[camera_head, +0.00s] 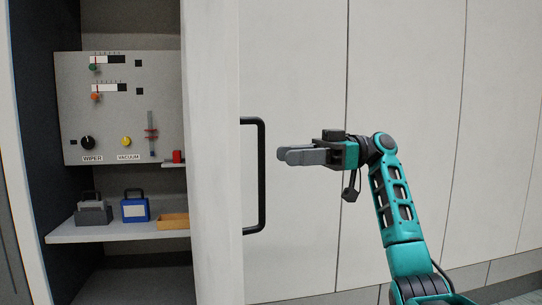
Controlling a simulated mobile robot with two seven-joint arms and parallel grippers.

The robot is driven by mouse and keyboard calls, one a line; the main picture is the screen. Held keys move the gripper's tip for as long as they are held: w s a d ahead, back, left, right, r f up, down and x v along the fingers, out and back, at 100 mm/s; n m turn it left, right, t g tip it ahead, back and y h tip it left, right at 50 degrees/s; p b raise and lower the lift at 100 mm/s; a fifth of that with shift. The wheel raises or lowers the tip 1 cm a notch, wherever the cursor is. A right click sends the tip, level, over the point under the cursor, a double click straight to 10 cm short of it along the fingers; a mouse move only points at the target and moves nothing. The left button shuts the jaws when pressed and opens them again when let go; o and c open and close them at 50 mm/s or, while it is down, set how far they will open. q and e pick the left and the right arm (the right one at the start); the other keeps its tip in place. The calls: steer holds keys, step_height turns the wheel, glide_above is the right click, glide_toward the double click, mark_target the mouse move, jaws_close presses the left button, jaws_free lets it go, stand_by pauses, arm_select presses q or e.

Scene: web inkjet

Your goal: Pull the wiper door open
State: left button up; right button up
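A white door panel (295,90) carries a long black vertical bar handle (261,175) near its left edge. No label shows on this panel, but the word WIPER is on a grey control panel (120,105) inside the open compartment to the left. My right gripper (281,155) is to the right of the handle, apart from it in the picture, with its grey fingers pointing left. The fingers overlap in this view, so the gap between them cannot be judged. Nothing shows in the fingers. My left gripper is not in view.
A pale upright panel (212,150) stands between the compartment and the handle. Inside, a shelf (120,232) bears a grey holder (93,214), a blue-and-white box (135,209) and an orange tray (173,221). More flat white panels (405,70) continue to the right.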

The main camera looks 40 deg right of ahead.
steer(key=v, duration=0.6)
steer(key=shift+d, duration=0.2)
steer(key=shift+s, duration=0.1)
